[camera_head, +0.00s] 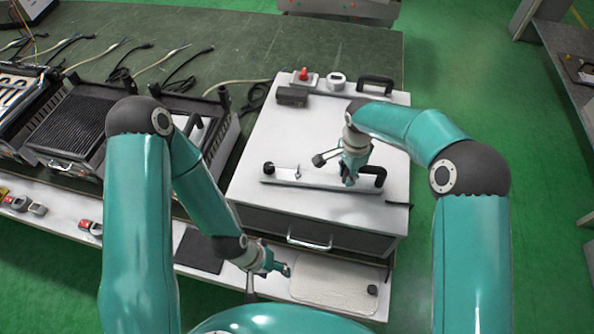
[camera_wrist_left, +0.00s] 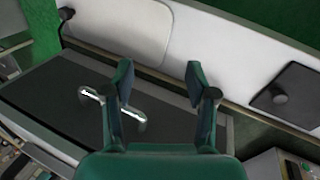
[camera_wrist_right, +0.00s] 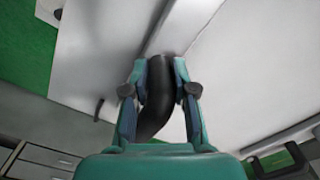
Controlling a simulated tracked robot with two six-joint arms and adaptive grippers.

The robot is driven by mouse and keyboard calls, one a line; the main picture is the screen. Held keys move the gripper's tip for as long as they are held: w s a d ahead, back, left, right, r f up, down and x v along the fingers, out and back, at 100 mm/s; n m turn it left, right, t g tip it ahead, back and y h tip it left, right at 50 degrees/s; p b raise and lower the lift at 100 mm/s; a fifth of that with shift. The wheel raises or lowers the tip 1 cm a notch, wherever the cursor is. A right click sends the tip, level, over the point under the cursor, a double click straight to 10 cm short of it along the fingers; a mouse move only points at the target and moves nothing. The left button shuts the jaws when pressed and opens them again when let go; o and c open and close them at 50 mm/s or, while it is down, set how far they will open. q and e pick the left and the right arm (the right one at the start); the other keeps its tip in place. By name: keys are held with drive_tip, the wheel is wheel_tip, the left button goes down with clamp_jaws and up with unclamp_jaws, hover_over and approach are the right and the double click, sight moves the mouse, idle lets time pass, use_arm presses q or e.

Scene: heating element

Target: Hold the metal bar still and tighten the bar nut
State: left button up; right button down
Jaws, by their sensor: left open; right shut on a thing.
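The metal bar (camera_head: 318,181) lies across the top of the white box. A black knob (camera_head: 268,168) is at its left end and a small upright nut-like piece (camera_head: 298,172) stands near its middle. My right gripper (camera_head: 349,181) is at the bar's right end, shut on a black curved handle (camera_head: 378,171). The handle (camera_wrist_right: 158,95) also shows between the fingers in the right wrist view. My left gripper (camera_head: 286,270) is open and empty, low in front of the box. Its spread fingers also show in the left wrist view (camera_wrist_left: 158,85).
The white box (camera_head: 255,150) has a front handle (camera_head: 309,243), a red button (camera_head: 304,75) and a second black handle (camera_head: 375,84) at the back. A white board (camera_head: 330,283) and a dark plate (camera_head: 200,251) lie on the front ledge. Heater units (camera_head: 70,125) stand left.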

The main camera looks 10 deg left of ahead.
use_arm(q)
drive_tip(key=shift+c, duration=1.3)
drive_tip(key=m+y, duration=0.4)
drive_tip(key=m, duration=0.1)
approach(298, 173)
drive_tip(key=shift+g, duration=0.3)
drive_tip(key=f, duration=0.8)
drive_tip(key=shift+w+f, duration=0.2)
drive_tip(key=shift+w, duration=0.1)
drive_tip(key=shift+c, duration=0.3)
clamp_jaws()
